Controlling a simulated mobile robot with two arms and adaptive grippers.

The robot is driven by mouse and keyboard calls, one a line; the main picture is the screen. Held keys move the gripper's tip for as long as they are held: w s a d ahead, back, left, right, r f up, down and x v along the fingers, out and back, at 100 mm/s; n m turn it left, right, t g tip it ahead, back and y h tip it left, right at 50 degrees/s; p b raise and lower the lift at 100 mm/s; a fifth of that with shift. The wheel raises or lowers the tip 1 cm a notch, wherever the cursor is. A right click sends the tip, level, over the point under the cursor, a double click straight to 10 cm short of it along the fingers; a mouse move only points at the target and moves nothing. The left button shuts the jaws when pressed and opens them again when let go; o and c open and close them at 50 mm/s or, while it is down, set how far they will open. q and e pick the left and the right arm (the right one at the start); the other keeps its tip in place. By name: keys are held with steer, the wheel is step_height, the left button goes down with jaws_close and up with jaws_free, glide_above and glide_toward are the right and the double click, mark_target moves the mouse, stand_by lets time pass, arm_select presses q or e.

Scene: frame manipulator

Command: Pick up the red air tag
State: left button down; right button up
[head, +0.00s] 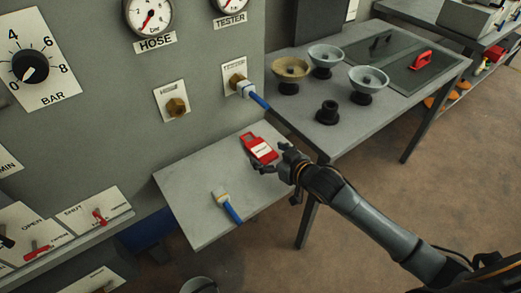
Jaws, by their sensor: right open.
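The red air tag (260,148) with a white label lies on or just above the small grey shelf (196,180) below the panel; the view does not settle which. My right gripper (271,160) is at the near right edge of the tag, with its jaws open around or right beside that edge. Whether a finger touches the tag cannot be told. My left gripper is not in view.
A blue hose end (228,207) lies on the shelf. Another blue hose (262,103) is plugged into the tester fitting (236,82) above. A grey table (318,122) with bowls stands at the right. Levers (98,216) stick out at lower left.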

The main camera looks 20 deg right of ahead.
steer(key=shift+x, duration=0.95)
steer(key=shift+r, duration=0.1)
steer(key=shift+c, duration=0.4)
steer(key=c, duration=1.1)
steer(key=shift+r, duration=0.1)
